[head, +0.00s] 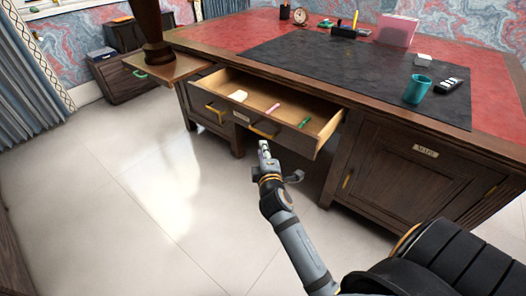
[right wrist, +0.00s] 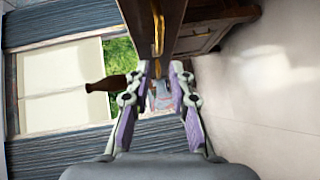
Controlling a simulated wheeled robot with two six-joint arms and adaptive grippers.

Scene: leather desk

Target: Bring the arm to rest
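My right gripper (head: 264,149) is just in front of and below the brass handle (head: 263,131) of the pulled-out desk drawer (head: 310,135). In the right wrist view its two fingers (right wrist: 158,70) stand apart with an empty gap between them. The handle (right wrist: 158,30) shows just beyond the fingertips; I cannot tell whether they touch it. My right arm reaches up from the bottom of the head view. My left gripper is not in view.
The open drawer holds a white item (head: 238,96), a pink item (head: 272,108) and a green item (head: 304,123). A teal mug (head: 417,89) stands on the desk's black mat (head: 330,66). A side board (head: 178,68) sticks out at left. The pale floor (head: 120,200) is clear.

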